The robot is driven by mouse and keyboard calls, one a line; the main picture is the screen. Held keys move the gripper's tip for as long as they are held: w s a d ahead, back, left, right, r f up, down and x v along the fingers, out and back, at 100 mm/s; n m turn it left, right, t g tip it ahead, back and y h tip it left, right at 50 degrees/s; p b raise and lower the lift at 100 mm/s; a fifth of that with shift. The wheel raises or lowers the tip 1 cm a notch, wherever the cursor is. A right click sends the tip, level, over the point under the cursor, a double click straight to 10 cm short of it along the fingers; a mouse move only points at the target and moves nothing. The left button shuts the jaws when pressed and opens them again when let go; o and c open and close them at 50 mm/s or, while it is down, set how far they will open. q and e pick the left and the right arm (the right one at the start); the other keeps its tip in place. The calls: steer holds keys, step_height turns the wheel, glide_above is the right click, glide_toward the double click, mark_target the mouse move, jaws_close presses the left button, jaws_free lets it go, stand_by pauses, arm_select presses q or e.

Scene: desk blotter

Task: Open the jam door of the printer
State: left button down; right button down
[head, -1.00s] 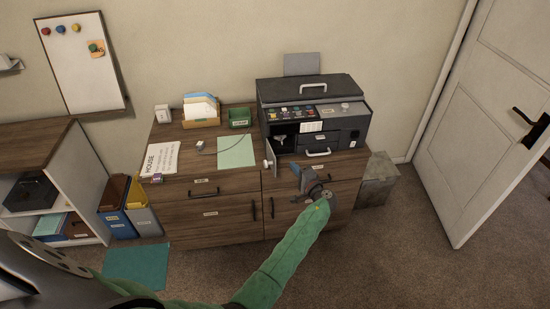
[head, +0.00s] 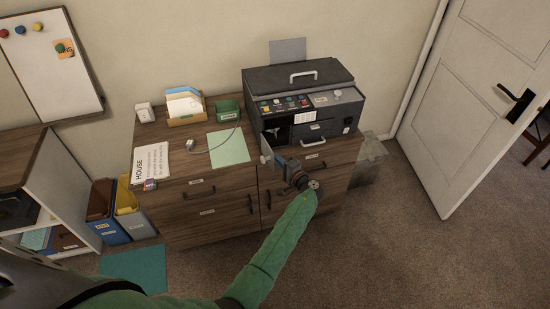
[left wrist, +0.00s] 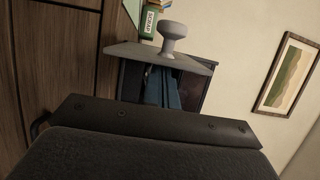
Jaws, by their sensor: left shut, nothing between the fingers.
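The dark grey printer (head: 330,122) stands on a wooden cabinet. The jam door (head: 266,148), a small grey panel with a round knob, stands swung out at the printer's left front, beside a dark opening. In the left wrist view the knob (left wrist: 172,38) sits on the outer side of the door panel (left wrist: 165,58). My left gripper (head: 280,161) is shut and empty, with its blue fingers just right of the door, on its inner side. The fingers (left wrist: 160,90) also show in the left wrist view, below the panel. I cannot tell whether they touch it. My right gripper is not in view.
On the cabinet (head: 190,178) left of the printer are a green sheet (head: 229,148), a green box (head: 228,110), a file tray (head: 187,108) and a white HOUSE sheet (head: 151,163). A grey bin (head: 369,162) stands right of the cabinet.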

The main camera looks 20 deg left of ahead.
mark_target(271, 163)
arm_select(q)
steer(key=shift+s+a+f+m+t+h, duration=0.1)
steer(key=shift+s+a+m+t+h, duration=0.75)
steer(key=shift+t, duration=0.25)
steer(key=shift+s+a+m+t+h+b, duration=0.25)
steer(key=shift+a+m+t+h+b, duration=0.1)
steer(key=shift+m+t+h, duration=0.35)
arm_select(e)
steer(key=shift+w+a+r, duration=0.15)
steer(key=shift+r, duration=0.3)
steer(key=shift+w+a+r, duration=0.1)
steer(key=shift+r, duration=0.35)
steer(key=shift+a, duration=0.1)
